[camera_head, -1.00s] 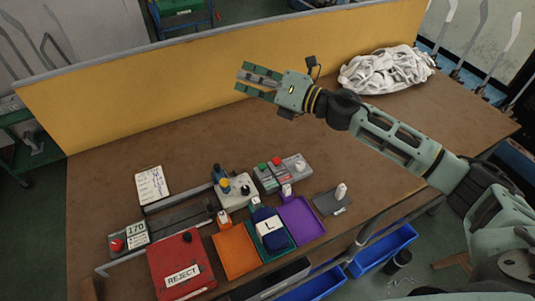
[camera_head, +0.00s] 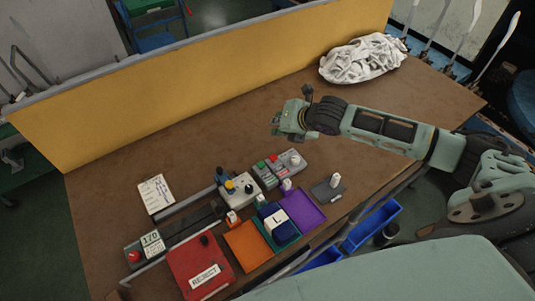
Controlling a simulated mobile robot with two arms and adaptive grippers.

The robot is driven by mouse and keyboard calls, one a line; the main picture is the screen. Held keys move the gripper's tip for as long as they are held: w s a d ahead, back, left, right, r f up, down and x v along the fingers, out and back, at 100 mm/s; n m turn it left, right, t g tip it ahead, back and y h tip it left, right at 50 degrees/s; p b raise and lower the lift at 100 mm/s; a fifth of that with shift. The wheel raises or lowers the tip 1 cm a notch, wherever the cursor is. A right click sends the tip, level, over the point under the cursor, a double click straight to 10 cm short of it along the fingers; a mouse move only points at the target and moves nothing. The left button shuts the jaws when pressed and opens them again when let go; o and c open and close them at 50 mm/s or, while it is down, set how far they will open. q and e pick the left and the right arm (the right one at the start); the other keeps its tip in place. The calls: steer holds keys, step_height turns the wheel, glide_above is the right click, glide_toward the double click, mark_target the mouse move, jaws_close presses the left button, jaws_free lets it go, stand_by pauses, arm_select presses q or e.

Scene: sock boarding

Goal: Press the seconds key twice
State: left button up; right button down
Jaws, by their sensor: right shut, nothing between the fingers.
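My right gripper (camera_head: 277,126) hangs above the back middle of the brown table, beyond the button boxes. It is shut and empty, and its fingers show foreshortened. A grey box (camera_head: 265,177) with a green and a red button stands below it in the picture. Beside that is another grey box (camera_head: 291,162) with a pale round knob and a red part. A light box (camera_head: 238,192) with a yellow and a black knob stands to their left. A panel with number cards (camera_head: 151,240) and a red button sits at the far left. The labels are too small to tell which is the seconds key.
Orange (camera_head: 247,246), teal (camera_head: 291,238) and purple (camera_head: 304,211) trays line the front; a dark blue L-marked item (camera_head: 277,222) lies on the teal one. A red REJECT box (camera_head: 201,268) is left of them. White cloth (camera_head: 362,58) lies back right. A yellow partition (camera_head: 215,75) closes the back.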

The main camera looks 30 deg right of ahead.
steer(key=shift+s+d+f, duration=0.1)
steer(key=shift+s+f, duration=0.1)
steer(key=shift+s, duration=0.1)
steer(key=b, duration=0.8)
glide_above(273, 158)
steer(key=w+d, duration=0.1)
steer(key=d, duration=0.1)
step_height(273, 158, down, 6)
steer(key=shift+w+f, duration=0.15)
steer(key=shift+f, duration=1.2)
steer(key=shift+f, duration=0.2)
steer(key=shift+f, duration=0.25)
